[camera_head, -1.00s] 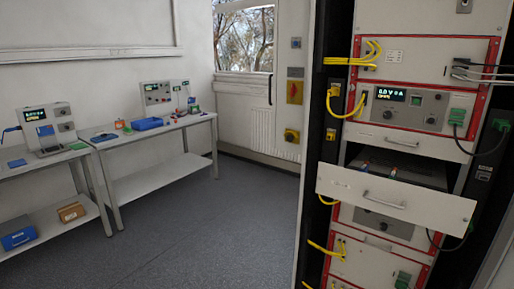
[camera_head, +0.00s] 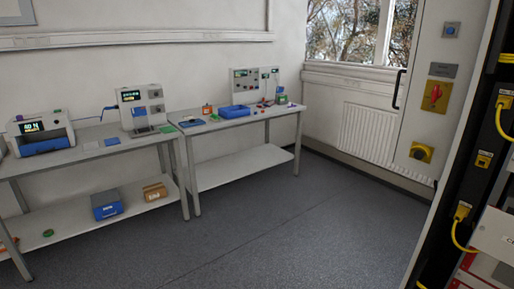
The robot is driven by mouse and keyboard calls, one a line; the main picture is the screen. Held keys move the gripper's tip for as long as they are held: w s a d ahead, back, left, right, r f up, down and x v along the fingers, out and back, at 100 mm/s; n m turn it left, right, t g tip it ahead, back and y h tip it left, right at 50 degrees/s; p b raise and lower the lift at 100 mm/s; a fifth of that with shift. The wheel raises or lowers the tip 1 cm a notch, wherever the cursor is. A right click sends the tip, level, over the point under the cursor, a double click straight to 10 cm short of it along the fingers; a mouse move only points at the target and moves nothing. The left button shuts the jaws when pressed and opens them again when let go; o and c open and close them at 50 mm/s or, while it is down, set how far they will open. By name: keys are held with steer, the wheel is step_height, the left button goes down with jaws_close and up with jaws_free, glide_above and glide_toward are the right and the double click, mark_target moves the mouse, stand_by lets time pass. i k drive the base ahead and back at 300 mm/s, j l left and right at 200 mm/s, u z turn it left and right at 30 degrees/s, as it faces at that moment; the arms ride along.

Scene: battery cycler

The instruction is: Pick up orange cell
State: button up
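A small orange item (camera_head: 207,109) stands on the top of the right-hand bench (camera_head: 245,119), near its left end. It is too small to tell whether it is the orange cell. Beside it to the right is a blue tray (camera_head: 234,112); I cannot tell what is inside it. Several tiny red and dark items lie to the right of the tray, too small to identify. My gripper is not in view.
An instrument panel (camera_head: 246,82) stands behind the tray. The left bench (camera_head: 95,151) carries two testers, with a blue box (camera_head: 107,205) and orange-brown box (camera_head: 154,192) on its lower shelf. The grey floor (camera_head: 270,235) is clear. The equipment rack (camera_head: 470,180) edges the right.

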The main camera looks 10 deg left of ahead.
mark_target(208, 110)
steer(key=i+j+u, duration=0.35)
steer(key=i, duration=0.8)
steer(key=i+j+u, duration=0.1)
steer(key=i+u, duration=0.3)
steer(key=i, duration=3.2)
steer(key=i+u, duration=0.15)
steer(key=i, duration=0.45)
steer(key=i+l+u, duration=0.1)
steer(key=i, duration=0.45)
steer(key=i+l+u, duration=0.15)
steer(key=i+l, duration=0.15)
steer(key=i, duration=0.3)
